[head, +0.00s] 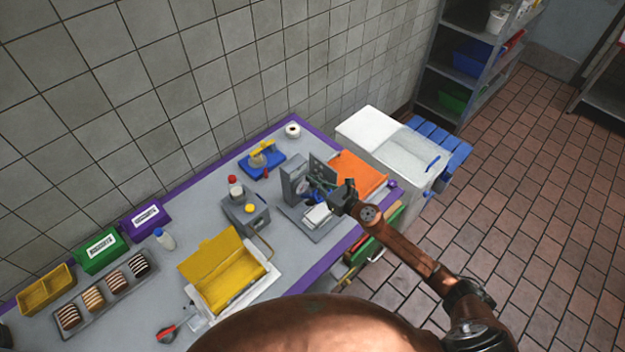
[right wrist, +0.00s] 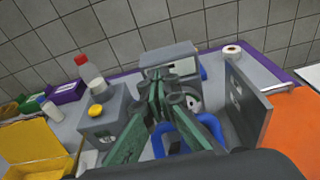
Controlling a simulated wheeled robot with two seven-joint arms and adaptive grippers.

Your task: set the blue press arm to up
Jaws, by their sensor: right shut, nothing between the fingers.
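The grey press (head: 293,180) stands on the right part of the table, and its grey body also shows in the right wrist view (right wrist: 168,57). The blue press arm (right wrist: 210,128) shows as a curved blue bar low in the right wrist view, partly behind my green fingers. In the head view it is mostly hidden by my gripper. My right gripper (right wrist: 160,88) is shut and empty, with its fingertips in front of the press body. It reaches in over the press from the right in the head view (head: 318,186). I cannot tell whether it touches the arm. My left gripper is out of view.
A grey box with a yellow knob (head: 249,209) stands left of the press. An upright dark panel (right wrist: 247,103) and an orange mat (head: 358,173) lie to its right. A white bin (head: 375,135) stands beyond. A yellow box (head: 222,270) lies open at the front.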

